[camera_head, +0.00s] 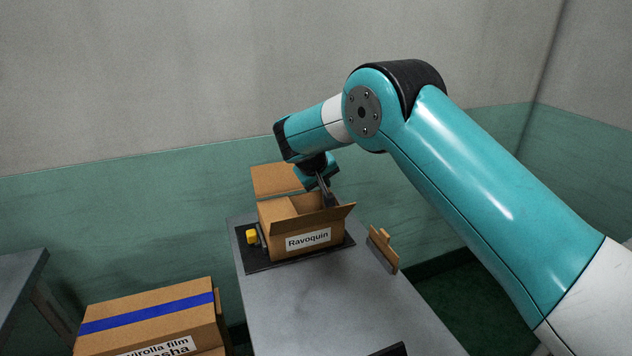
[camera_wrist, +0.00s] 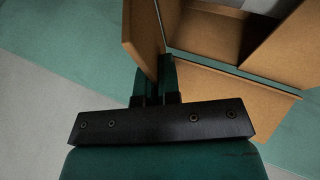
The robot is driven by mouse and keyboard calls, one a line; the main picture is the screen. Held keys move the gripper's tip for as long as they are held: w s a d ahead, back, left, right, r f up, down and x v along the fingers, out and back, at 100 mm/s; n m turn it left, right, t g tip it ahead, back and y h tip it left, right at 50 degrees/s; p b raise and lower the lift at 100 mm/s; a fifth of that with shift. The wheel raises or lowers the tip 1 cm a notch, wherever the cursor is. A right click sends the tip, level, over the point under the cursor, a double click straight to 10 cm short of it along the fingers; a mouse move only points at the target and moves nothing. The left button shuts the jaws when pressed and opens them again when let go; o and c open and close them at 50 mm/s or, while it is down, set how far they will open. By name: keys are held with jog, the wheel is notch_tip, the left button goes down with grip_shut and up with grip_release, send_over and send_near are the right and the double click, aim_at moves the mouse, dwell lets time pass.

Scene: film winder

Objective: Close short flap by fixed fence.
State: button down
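An open brown carton (camera_head: 307,240) labelled Ravoquin stands on a dark base plate (camera_head: 262,266) on the grey table. Its far-left flap (camera_head: 277,180) stands up, and its right flap (camera_head: 338,213) leans outward. My gripper (camera_head: 327,196) is over the carton's right part, pointing down. In the wrist view my gripper's fingers (camera_wrist: 155,85) look shut together. They are beside a brown flap (camera_wrist: 143,38); whether they touch it I cannot tell. Another flap (camera_wrist: 228,92) spreads out to the right there, below the carton's opening. The fixed fence is not clearly visible.
A yellow knob (camera_head: 252,237) is at the carton's left. A brown upright piece (camera_head: 383,250) stands on the table at right. A blue-taped carton (camera_head: 150,312) is at lower left. The table's front part (camera_head: 300,310) is largely clear.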

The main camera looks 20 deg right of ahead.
dwell(0.3)
jog(key=c, duration=1.3)
grip_release()
jog(key=b+v, duration=0.2)
jog(key=v, duration=1.5)
jog(key=shift+s+a+r, duration=0.1)
jog(key=shift+a+r, duration=0.05)
jog(key=shift+a, duration=0.05)
